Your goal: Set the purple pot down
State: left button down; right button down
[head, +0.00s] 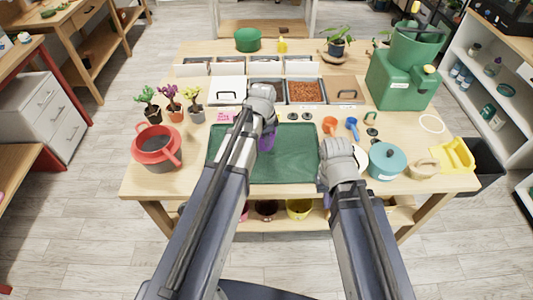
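The purple pot (268,139) shows over the green mat (293,168), partly hidden behind my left arm. My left gripper (264,120) is right at the pot, pointing down. Its fingers are hidden by its own wrist, so I cannot see how they sit on the pot. I cannot tell whether the pot touches the mat. My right gripper (335,180) is at the right edge of the mat, apart from the pot; its fingers are hidden too.
A red watering can (157,150) stands left of the mat; three small plants (172,106) stand behind it. The mat's right half looks bare.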

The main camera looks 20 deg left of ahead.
pick_arm(q)
jog(key=shift+f, duration=0.15)
notch_tip(320, 180, down, 4)
jog(key=b, duration=0.3)
jog(key=shift+b, duration=0.4)
jog(key=c, duration=1.1)
grip_release()
jog(key=shift+o, duration=0.2)
jog(key=shift+r, duration=0.2)
